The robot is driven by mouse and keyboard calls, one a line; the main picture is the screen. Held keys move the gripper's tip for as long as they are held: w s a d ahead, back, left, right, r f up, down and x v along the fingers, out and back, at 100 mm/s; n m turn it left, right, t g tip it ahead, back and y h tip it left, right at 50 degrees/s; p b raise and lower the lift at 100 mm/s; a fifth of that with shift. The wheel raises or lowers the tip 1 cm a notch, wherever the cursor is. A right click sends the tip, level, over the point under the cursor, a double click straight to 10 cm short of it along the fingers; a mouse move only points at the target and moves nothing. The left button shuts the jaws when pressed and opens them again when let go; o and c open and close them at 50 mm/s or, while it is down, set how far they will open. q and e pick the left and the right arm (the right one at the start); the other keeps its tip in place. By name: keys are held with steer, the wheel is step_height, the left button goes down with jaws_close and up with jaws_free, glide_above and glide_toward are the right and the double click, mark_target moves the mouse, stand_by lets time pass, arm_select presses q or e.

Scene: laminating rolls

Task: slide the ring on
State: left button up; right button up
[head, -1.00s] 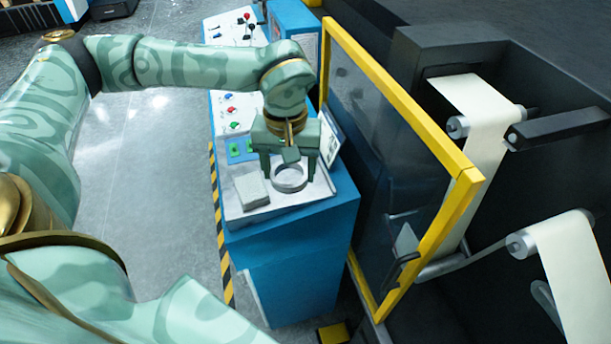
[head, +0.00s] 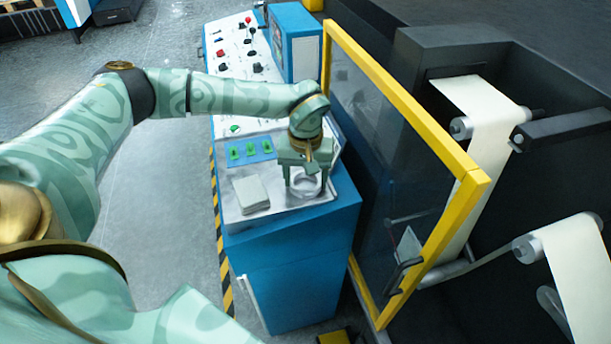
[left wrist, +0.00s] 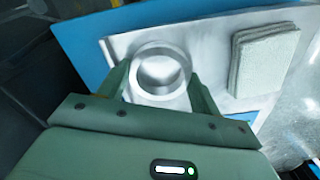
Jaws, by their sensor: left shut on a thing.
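A short, wide metal ring (head: 307,190) is at the front of the blue console's sloped top. My left gripper (head: 306,186) comes down over it from above, one finger on each side, and is shut on the ring. In the left wrist view the ring (left wrist: 160,96) shows between the two fingers (left wrist: 158,88), its open bore facing the camera. I cannot tell whether it still touches the console top. Two rollers with pale web, an upper one (head: 461,128) and a lower one (head: 525,246), stand at the right. My right gripper is out of view.
A folded grey cloth (head: 250,194) lies left of the ring on the console (head: 290,240). Green buttons (head: 250,149) and coloured knobs are further back. A yellow-framed clear guard (head: 440,240) stands between console and rollers. Open floor lies to the left.

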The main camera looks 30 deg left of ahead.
arm_select(q)
steer(key=shift+f, duration=0.1)
steer(key=o, duration=0.6)
steer(key=shift+f, duration=0.15)
steer(key=o, duration=0.4)
steer(key=shift+a, duration=0.1)
